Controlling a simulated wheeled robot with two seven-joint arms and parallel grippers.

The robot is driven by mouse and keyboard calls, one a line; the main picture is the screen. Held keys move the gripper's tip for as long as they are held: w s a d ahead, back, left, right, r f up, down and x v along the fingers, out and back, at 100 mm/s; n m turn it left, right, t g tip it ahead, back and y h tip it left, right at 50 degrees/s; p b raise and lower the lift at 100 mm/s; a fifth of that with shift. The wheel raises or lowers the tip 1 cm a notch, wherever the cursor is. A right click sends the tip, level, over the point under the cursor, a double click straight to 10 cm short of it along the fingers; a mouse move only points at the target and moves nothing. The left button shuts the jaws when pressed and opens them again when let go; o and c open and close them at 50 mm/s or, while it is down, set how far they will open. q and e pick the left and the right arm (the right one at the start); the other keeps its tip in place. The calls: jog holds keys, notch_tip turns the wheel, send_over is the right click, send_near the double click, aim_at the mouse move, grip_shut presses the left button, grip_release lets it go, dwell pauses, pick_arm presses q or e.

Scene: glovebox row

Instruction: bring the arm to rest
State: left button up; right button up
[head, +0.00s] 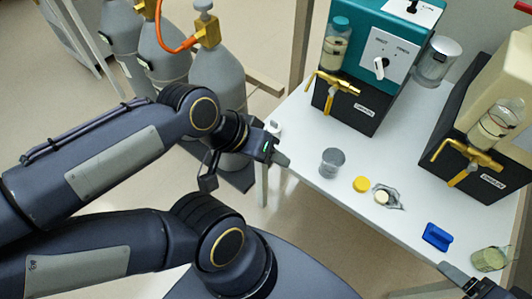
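My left gripper (281,159) is at the end of the arm from the left, over the left edge of the white table (302,135). I see nothing held in it, but its finger gap is not clear from this angle. A dark part that looks like my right gripper (472,284) is at the bottom right edge, mostly cut off, close to a blue block and a greenish jar. Its fingers cannot be made out well.
A grey lidded jar (332,163), yellow cap (361,184), small foil-like item (388,195), blue block (437,236) and greenish jar (489,259) are on the table. A teal dispenser (352,57) and a beige dispenser (490,130) stand behind. Gas cylinders (215,83) are at upper left.

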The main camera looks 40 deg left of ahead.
notch_tip(320, 180, up, 23)
jog(key=p, duration=2.3)
jog(key=shift+r, duration=0.15)
